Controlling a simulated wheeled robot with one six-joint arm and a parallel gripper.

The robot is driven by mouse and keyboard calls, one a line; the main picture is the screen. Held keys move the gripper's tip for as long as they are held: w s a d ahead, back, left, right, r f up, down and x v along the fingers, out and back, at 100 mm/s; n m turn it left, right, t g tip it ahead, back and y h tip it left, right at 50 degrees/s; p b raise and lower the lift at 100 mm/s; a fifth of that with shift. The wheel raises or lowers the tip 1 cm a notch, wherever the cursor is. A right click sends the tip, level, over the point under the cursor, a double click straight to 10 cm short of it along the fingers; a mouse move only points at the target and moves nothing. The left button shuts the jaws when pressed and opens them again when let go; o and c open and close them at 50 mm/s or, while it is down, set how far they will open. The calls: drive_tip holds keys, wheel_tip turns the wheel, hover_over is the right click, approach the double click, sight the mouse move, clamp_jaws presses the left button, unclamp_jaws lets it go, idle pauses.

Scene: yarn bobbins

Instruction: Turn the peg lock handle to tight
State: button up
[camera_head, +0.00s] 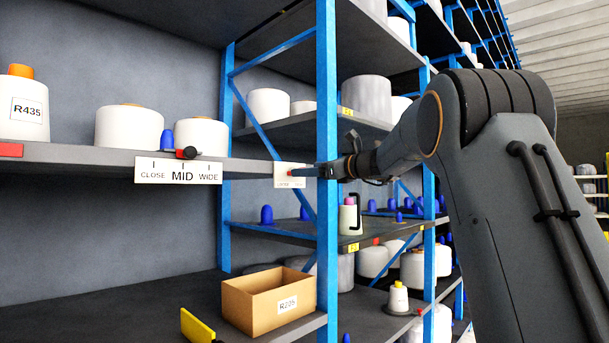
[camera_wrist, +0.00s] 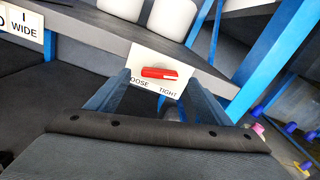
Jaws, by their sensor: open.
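The peg lock handle (camera_wrist: 158,72) is a short red bar with a pale mark towards its right end. It lies nearly level on a white plate (camera_wrist: 152,55) fixed to the shelf edge. The plate reads LOOSE at lower left, its first letter hidden, and TIGHT at lower right. The plate also shows small in the head view (camera_head: 283,181). My gripper (camera_wrist: 158,84) is open, its two fingers apart on either side of the handle's lower area. I cannot tell whether they touch it. In the head view, my gripper (camera_head: 314,171) points left at the plate.
A blue upright (camera_head: 327,110) stands close by my gripper. A CLOSE, MID, WIDE sign (camera_head: 179,171) with a red-and-black knob (camera_head: 187,153) is on the same shelf edge to the left. A cardboard box (camera_head: 268,300) sits on the lower shelf. White bobbins stand on the shelves.

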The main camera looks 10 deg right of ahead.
drive_tip(key=shift+b+v, duration=0.6)
drive_tip(key=shift+v, duration=1.6)
